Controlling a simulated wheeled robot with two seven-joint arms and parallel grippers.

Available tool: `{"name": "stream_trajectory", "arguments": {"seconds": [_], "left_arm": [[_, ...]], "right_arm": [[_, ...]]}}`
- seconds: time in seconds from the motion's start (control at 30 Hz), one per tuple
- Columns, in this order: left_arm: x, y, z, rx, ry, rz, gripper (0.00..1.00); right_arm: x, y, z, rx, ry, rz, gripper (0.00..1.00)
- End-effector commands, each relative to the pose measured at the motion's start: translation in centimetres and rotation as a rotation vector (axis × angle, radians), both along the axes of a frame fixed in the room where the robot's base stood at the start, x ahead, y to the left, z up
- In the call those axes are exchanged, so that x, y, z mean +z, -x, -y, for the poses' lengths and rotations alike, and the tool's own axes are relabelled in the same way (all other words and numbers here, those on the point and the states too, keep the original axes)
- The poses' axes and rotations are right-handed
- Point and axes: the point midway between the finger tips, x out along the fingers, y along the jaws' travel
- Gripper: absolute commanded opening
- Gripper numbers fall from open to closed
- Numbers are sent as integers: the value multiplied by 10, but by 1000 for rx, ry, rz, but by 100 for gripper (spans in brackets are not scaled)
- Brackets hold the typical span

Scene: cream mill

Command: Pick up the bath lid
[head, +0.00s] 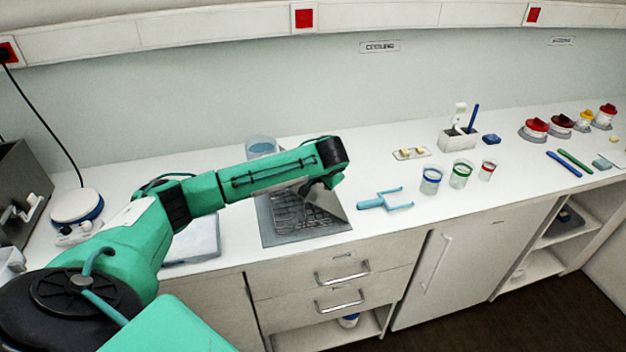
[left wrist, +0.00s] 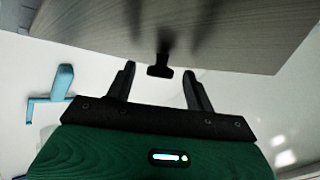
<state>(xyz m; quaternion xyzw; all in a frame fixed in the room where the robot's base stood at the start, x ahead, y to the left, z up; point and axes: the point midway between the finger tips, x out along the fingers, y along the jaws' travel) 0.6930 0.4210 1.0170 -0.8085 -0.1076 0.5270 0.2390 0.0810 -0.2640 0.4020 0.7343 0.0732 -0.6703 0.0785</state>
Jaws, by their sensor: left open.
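The bath lid (left wrist: 225,45) is a grey brushed plate with a black knob (left wrist: 160,71), filling the top of the left wrist view. In the head view a paler grey plate (head: 327,203), seemingly the lid, shows below my left gripper (head: 318,184) at a slant, over the grey metal bath (head: 275,236). My left gripper is open. In the left wrist view its two black fingers (left wrist: 160,80) stand on either side of the knob, with a gap on each side. I cannot tell their depth against it. My right gripper is not in view.
A light blue forked tool (head: 385,200) lies right of the bath. Several cups with coloured bands (head: 430,180) stand further right. A round white and blue device (head: 77,207) is at the far left.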

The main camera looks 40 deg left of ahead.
Motion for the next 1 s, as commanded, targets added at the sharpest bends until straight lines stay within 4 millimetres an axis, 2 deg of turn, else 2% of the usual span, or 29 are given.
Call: {"name": "stream_trajectory", "arguments": {"seconds": [0.2, 0.4, 0.63, 1.0], "left_arm": [[-13, -7, -6, -1, 1, 1, 54], [-13, -7, -6, -2, 1, 1, 52], [-13, -7, -6, -2, 1, 1, 8], [-9, -8, -7, -1, 0, 3, 8]], "right_arm": [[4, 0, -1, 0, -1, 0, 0], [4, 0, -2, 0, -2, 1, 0], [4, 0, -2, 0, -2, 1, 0], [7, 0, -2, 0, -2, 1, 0]]}}
